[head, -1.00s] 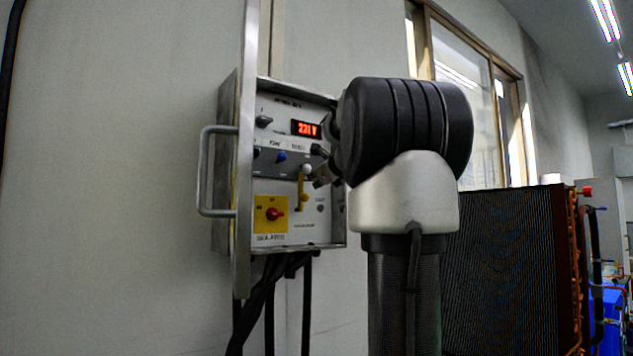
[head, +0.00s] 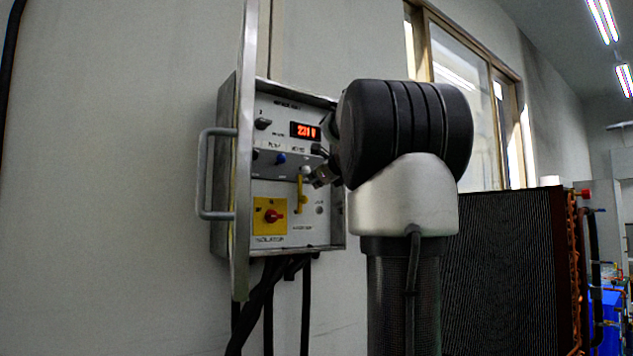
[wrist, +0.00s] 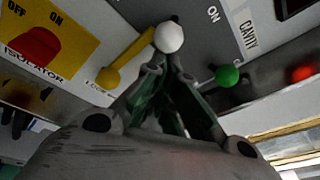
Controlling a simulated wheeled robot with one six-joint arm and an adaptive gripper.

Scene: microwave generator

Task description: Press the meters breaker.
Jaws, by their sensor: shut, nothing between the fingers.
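The control panel (head: 284,218) is a grey wall box with a lit red display. A small label that seems to read METERS sits above a white-tipped switch (head: 305,170), which I take to be the meters breaker. In the wrist view the white round tip (wrist: 169,37) is just beyond my fingertips, close to them; I cannot tell whether they touch it. My gripper (wrist: 170,72) is shut and empty, pointing at the white tip. In the head view my gripper (head: 313,180) is just below and right of the switch, partly hidden by my arm.
A yellow lever (wrist: 128,58) lies left of the white tip, and a green-tipped switch (wrist: 228,76) right of it. The red isolator knob (head: 274,216) and blue switch (head: 281,158) are nearby. The open panel door has a handle (head: 203,172).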

